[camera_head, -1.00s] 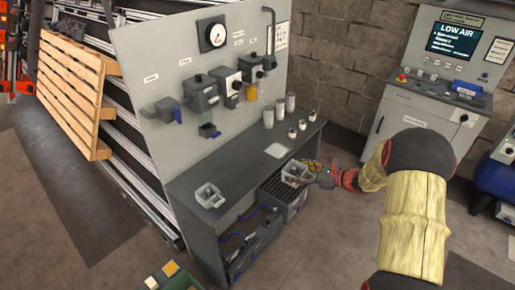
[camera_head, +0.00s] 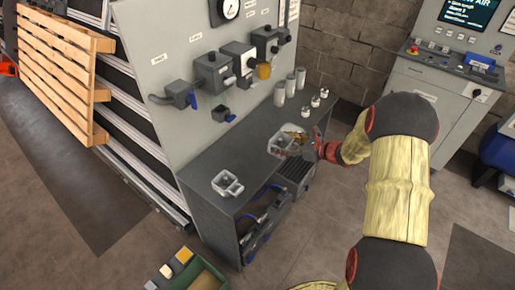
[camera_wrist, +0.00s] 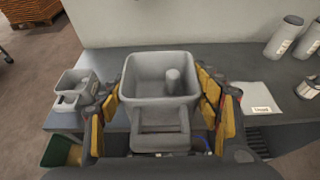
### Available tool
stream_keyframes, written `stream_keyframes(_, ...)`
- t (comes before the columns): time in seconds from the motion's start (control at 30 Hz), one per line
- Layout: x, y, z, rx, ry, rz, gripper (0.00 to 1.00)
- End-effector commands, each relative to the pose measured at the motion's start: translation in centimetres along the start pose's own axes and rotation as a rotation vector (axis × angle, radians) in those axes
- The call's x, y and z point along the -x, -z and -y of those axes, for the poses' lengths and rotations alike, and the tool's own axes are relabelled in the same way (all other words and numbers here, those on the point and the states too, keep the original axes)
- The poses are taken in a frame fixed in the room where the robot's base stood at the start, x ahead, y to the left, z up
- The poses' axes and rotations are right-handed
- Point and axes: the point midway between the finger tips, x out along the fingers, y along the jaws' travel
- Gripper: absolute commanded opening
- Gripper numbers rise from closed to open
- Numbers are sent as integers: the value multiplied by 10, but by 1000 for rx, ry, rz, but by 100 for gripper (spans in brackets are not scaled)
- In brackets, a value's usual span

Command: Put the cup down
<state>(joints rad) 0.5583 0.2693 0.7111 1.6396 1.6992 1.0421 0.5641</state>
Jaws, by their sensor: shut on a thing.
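The cup is a grey, square-walled bowl with a small round post inside and a block-like handle; it fills the middle of the wrist view (camera_wrist: 160,68). My gripper (camera_wrist: 160,108) is shut on it, with yellow-padded fingers on both sides. In the head view my gripper (camera_head: 303,138) holds the cup (camera_head: 282,141) upright at the right part of the grey bench (camera_head: 210,160). I cannot tell how far the cup's underside is from the bench top; it is hidden.
A similar grey cup (camera_head: 227,184) stands at the bench's left end. White-labelled canisters (camera_head: 290,86) and small jars (camera_head: 316,102) stand at the back right. A pale card (camera_wrist: 258,97) lies right of the held cup. Bench top between the cups is clear.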

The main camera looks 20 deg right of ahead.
Motion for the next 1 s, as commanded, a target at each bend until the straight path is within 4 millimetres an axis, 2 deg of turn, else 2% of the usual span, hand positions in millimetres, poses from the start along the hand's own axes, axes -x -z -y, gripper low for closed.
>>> stream_keyframes(0.03, -12, 3, -9, 0, -5, -1, 34)
stream_keyframes(0.3, -67, 11, -48, 0, -7, -2, 34)
stream_keyframes(0.5, -98, 35, -62, -1, -3, -1, 34)
stream_keyframes(0.87, -120, 50, -74, 0, -2, -1, 34)
stream_keyframes(1.0, -129, 71, -73, -2, -1, -2, 34)
